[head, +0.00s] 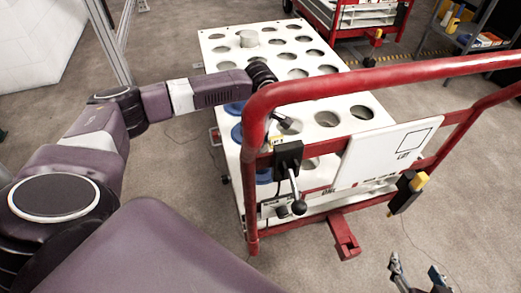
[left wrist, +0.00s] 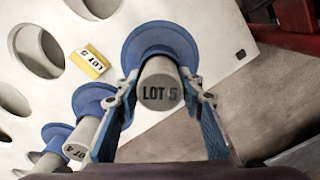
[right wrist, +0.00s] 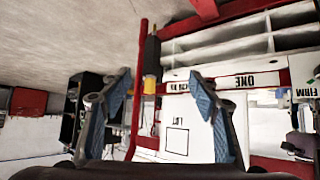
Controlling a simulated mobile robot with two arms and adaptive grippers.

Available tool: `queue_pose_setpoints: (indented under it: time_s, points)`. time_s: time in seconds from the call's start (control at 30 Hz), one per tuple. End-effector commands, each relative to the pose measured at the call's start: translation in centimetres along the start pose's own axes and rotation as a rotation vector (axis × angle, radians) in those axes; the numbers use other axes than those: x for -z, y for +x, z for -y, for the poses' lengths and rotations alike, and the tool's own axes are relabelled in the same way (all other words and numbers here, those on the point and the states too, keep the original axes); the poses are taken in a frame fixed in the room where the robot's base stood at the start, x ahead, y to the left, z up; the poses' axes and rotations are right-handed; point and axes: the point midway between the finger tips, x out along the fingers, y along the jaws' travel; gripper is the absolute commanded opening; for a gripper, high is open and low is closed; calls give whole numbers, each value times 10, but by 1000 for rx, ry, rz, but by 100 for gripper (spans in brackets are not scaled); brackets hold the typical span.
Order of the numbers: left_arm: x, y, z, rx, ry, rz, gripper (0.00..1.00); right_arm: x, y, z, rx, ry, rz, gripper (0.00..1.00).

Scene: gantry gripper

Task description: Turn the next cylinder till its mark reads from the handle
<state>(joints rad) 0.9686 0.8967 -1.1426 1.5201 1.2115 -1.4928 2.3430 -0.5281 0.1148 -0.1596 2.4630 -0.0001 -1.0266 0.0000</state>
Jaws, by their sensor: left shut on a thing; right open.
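My left gripper (head: 284,122) reaches over the cart top, partly behind the red handle. In the left wrist view its fingers (left wrist: 161,88) are shut on a grey cylinder (left wrist: 160,92) with a blue collar (left wrist: 150,42). The black mark LOT 5 on its end face reads upright in that view. A neighbouring grey cylinder (left wrist: 78,145) has a tilted, partly hidden mark ending in what looks like 4. A yellow LOT 5 tag (left wrist: 90,62) lies on the white top near the held cylinder. My right gripper (head: 420,278) is open and empty, low at the bottom right.
The white cart top (head: 218,46) has rows of round holes. The cart's red handle (head: 385,78) crosses in front, with a white panel (head: 372,160) and a black ball lever (head: 298,205) below. Another red cart (head: 345,25) and a shelf (head: 475,35) stand behind. Open floor lies right.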

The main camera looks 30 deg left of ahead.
Motion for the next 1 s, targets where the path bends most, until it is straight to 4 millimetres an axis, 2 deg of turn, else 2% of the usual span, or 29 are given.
queue_pose_setpoints:
  time_s: [1.0]
  points:
    - [0,-2,-1,-2,-37,1,0,-55,-17,-6,-12,1,233,56]
